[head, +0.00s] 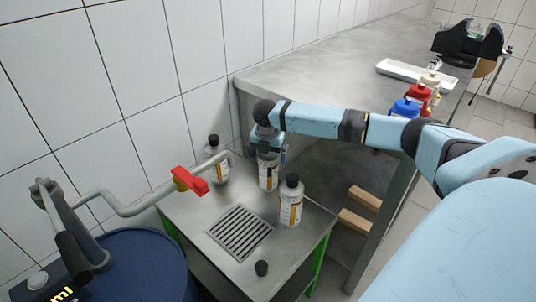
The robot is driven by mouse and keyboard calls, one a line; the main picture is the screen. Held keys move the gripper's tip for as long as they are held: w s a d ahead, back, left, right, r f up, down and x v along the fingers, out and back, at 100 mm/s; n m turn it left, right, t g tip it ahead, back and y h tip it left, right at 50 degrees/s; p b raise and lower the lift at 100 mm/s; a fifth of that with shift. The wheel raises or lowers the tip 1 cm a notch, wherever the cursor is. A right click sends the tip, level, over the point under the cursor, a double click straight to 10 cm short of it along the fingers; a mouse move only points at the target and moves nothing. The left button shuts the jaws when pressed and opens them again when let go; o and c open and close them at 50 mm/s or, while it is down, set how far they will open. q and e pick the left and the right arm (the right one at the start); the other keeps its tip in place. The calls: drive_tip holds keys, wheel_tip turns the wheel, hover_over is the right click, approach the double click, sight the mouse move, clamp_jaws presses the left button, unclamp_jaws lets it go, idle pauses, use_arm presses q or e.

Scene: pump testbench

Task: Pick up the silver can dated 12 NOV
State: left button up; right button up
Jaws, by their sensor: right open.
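Three silver cans with white and orange labels stand upright on the metal stand (190,218). One can (221,172) with a black cap is at the back left by the wall. A second can (267,178) is in the middle, and a third can (290,212) with a black cap is in front. The label dates are too small to read, so I cannot tell which is dated 12 NOV. My right gripper (268,152) is open at the top of the middle can and hides that top. I cannot tell whether it touches. My left gripper is out of view.
A pipe with a red handle (190,180) reaches over the stand from a blue drum (130,265). Bottles (405,108) and a white tray (410,72) are on the grey bench (320,65).

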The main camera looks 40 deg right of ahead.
drive_tip(key=c, duration=1.4)
drive_tip(key=shift+r, duration=0.1)
drive_tip(key=shift+r, duration=0.1)
